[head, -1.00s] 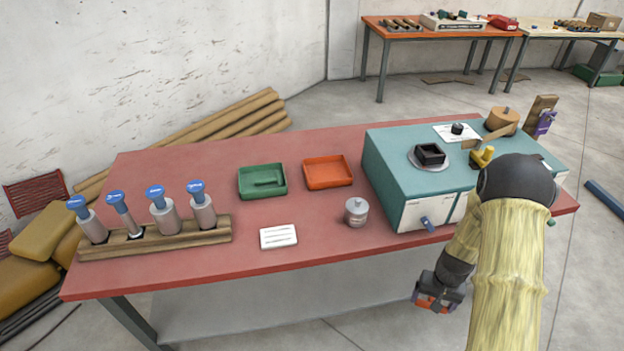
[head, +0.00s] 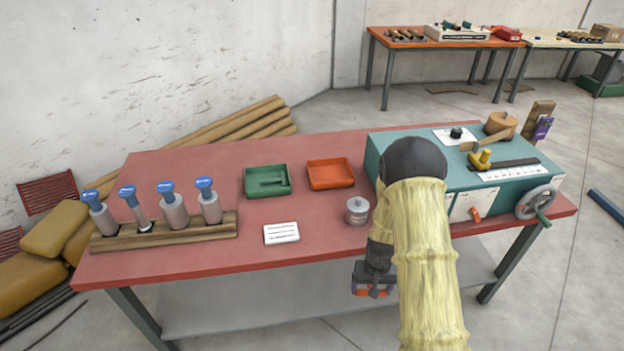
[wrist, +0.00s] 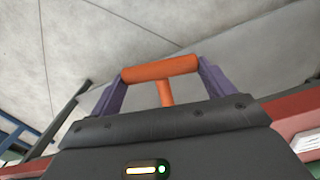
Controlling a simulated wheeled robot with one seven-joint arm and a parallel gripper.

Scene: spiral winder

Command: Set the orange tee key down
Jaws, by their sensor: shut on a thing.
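My gripper (head: 373,281) hangs in front of the red table's front edge, beside the shelf below. In the wrist view, its two purple fingers are shut on the orange tee key (wrist: 160,69). They grip the ends of the crossbar, and the stem points back toward the gripper's dark body. In the head view only small orange bits of the key show at the gripper. An orange tray (head: 331,185) and a green tray (head: 266,191) sit on the red table (head: 215,268). The orange tray looks empty.
A metal lidded pot (head: 357,211) stands near the table's front edge, close to my arm. A white card (head: 281,233) lies left of it. A wooden rack (head: 165,236) holds several blue-topped tools. The teal machine (head: 512,181) fills the right end, partly hidden by my arm.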

